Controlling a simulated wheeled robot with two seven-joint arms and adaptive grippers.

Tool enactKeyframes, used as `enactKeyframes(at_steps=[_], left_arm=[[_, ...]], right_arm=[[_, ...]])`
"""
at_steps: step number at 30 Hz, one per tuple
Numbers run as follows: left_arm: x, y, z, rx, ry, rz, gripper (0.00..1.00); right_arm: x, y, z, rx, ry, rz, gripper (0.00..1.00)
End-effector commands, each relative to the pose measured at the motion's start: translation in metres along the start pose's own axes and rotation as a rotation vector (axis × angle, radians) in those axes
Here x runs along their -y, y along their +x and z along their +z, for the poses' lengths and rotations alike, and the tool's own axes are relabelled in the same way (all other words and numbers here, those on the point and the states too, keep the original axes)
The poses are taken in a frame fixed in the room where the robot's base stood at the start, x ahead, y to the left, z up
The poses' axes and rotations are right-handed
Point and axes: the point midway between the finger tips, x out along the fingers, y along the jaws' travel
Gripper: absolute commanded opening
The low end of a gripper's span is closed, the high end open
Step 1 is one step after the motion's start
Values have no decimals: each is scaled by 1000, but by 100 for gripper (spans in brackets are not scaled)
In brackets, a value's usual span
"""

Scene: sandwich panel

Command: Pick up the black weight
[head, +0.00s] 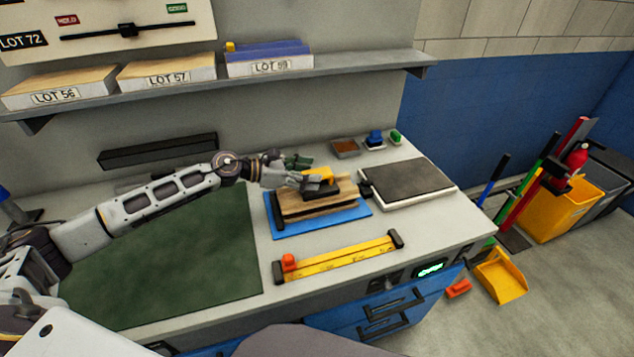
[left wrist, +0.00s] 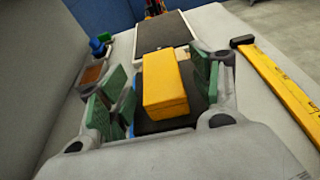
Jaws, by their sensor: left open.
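The black weight (head: 322,193), with a yellow handle (head: 319,173) on top, sits on a stack of wooden sandwich panels (head: 290,207) on a blue mat (head: 345,219). My left gripper (head: 306,174) reaches in from the left at the weight. In the left wrist view, my left gripper (left wrist: 158,88) is open. Its green-padded fingers stand on either side of the yellow handle (left wrist: 165,88), with gaps visible. The dark body of the weight (left wrist: 160,126) shows below the handle. My right gripper is not in view.
A dark-topped plate (head: 405,179) lies right of the stack. A yellow ruler bar (head: 340,259) with a red knob lies in front. A small brown tray (head: 345,148) and blue and green items stand behind. A green mat (head: 170,255) covers the left bench. A shelf (head: 360,62) runs above.

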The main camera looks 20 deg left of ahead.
Motion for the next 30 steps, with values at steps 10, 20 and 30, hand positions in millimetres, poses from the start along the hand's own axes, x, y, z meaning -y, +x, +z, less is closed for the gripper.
enactKeyframes(at_steps=[10,20,30], left_arm=[[0,25,0,0,1,0,64],[0,29,-1,-1,1,0,64],[0,29,-1,-1,1,0,53]], right_arm=[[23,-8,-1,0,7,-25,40],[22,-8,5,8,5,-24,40],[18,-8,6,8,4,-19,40]])
